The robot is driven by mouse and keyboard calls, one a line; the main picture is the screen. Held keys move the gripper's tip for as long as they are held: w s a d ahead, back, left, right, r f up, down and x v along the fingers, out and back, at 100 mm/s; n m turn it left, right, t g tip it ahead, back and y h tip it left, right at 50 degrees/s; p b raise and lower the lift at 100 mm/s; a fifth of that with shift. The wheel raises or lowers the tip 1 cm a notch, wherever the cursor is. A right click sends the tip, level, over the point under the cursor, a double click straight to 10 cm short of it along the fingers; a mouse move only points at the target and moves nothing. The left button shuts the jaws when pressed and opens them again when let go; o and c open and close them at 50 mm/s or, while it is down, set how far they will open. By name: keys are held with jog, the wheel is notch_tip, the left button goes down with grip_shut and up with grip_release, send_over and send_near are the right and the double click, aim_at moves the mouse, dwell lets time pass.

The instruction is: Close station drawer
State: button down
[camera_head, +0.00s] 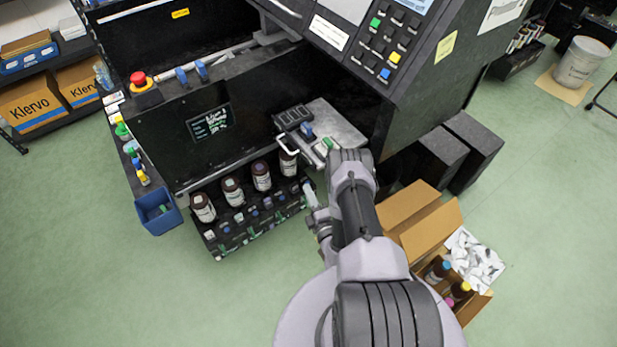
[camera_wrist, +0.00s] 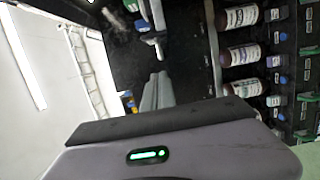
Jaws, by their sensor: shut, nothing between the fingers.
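The station drawer (camera_head: 217,240) is a black rack low on the front of the dark machine. It stands out from the machine, with several dark, white-labelled ink bottles (camera_head: 232,191) in its back row and small blue-capped and green items along its front. The drawer's bottles also show at the right of the wrist view (camera_wrist: 242,55). My gripper (camera_head: 309,192) is at the drawer's right end in the head view, partly hidden by my arm. In the wrist view its grey fingers (camera_wrist: 157,88) are together and empty. I cannot tell whether they touch the drawer.
A blue bin (camera_head: 158,211) hangs at the machine's left. A metal shelf (camera_head: 338,128) juts out above the drawer's right end. An open cardboard box (camera_head: 425,232) with bottles stands on the floor at right. The green floor in front of the drawer is clear.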

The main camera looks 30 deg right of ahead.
jog(key=w+d+b, duration=0.3)
jog(key=w+d, duration=0.2)
jog(key=w, duration=0.1)
jog(key=shift+w, duration=0.15)
jog(key=shift+d, duration=0.1)
